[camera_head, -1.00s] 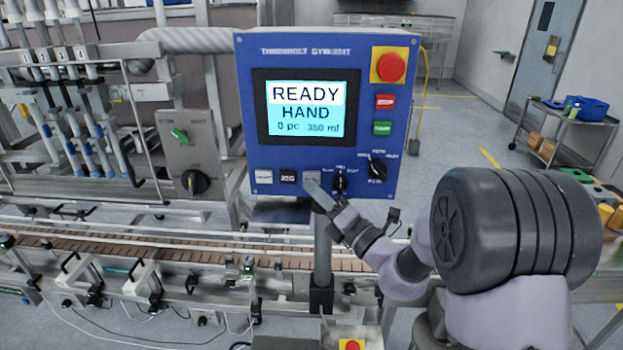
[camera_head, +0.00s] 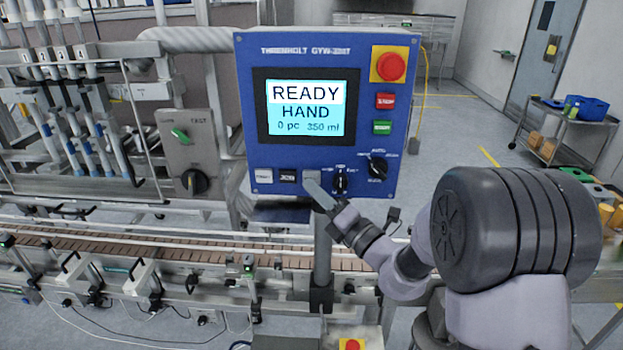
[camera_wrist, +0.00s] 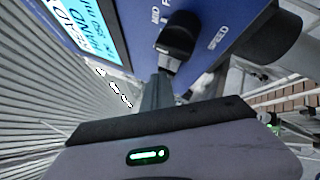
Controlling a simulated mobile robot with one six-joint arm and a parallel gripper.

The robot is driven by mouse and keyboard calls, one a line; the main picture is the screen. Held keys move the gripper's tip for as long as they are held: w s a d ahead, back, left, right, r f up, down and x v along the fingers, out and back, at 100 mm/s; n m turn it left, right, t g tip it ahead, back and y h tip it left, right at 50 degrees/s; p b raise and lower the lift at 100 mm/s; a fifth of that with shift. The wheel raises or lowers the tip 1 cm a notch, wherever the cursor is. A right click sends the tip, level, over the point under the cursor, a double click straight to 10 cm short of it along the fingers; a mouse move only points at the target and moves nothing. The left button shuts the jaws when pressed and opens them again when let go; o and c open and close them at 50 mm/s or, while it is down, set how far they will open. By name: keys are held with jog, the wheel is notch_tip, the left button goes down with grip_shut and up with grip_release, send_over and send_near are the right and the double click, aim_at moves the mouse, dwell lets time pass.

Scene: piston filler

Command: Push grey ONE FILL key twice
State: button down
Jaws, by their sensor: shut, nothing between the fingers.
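The grey key (camera_head: 311,177) is the rightmost of the row of small keys at the bottom of the blue control panel (camera_head: 380,225). Its lower part is hidden behind my gripper, and its lettering cannot be read. My gripper (camera_head: 311,185) is shut and empty, with its tip at the key in the head view; whether it touches cannot be told. In the wrist view my gripper (camera_wrist: 160,78) points at the panel just below a black knob, and the key is hidden. The screen (camera_head: 306,107) reads READY, HAND, 0 pc, 350 ml.
A white key (camera_head: 263,177) and a black key (camera_head: 287,177) sit left of the grey one. Black selector knobs (camera_head: 340,181) (camera_head: 377,167) are close on the right. A red emergency button (camera_head: 390,67) is at the top right. A conveyor (camera_head: 180,250) runs below.

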dwell(0.7)
jog(key=shift+w+p, duration=0.35)
jog(key=shift+w, duration=0.1)
jog(key=shift+w, duration=0.4)
dwell(0.5)
jog(key=shift+s, duration=0.8)
jog(key=shift+s+a+b, duration=0.1)
jog(key=shift+s+b, duration=0.2)
jog(key=shift+s, duration=2.25)
dwell(0.5)
